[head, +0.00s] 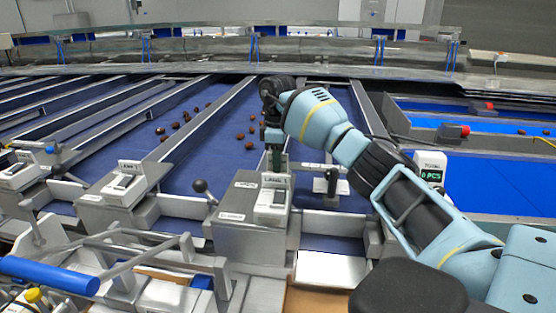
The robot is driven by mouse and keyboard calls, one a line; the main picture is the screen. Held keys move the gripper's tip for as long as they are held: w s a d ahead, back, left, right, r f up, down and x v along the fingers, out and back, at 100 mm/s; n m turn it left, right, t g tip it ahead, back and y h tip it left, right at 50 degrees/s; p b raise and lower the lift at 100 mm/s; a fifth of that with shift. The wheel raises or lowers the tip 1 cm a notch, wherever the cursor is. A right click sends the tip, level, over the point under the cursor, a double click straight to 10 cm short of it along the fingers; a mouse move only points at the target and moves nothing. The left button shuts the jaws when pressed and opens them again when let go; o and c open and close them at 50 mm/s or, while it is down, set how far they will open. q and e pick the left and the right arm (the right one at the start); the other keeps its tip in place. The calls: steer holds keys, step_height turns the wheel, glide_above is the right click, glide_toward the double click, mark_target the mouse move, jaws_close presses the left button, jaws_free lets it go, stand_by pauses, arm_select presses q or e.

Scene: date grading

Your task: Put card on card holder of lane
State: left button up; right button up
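My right gripper (275,155) points down just above the grey lane box in the middle (250,225). Its fingers are small and dark, and I cannot tell whether they are shut on a card. Below them, a light holder with a label (273,197) sits on top of the box. Similar labelled holders stand on the lane boxes to the left, one at the middle left (122,186) and one at the far left (16,172). A plain white rectangle (330,267) lies at the front, right of the middle box. My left gripper is out of view.
Blue lane belts (200,165) run back between metal dividers, with several brown dates on them. A counter display (430,170) stands at the right. A lever with a black knob (200,186) rises beside the middle box. Metal rails and a blue roller (50,275) fill the front left.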

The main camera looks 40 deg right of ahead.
steer(key=shift+o, duration=0.4)
steer(key=shift+r, duration=0.2)
step_height(320, 180, up, 6)
step_height(320, 180, up, 4)
steer(key=shift+r+p, duration=0.25)
steer(key=shift+p, duration=0.1)
steer(key=shift+r, duration=0.55)
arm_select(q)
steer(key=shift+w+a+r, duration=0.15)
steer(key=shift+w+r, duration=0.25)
arm_select(e)
steer(key=shift+r, duration=0.15)
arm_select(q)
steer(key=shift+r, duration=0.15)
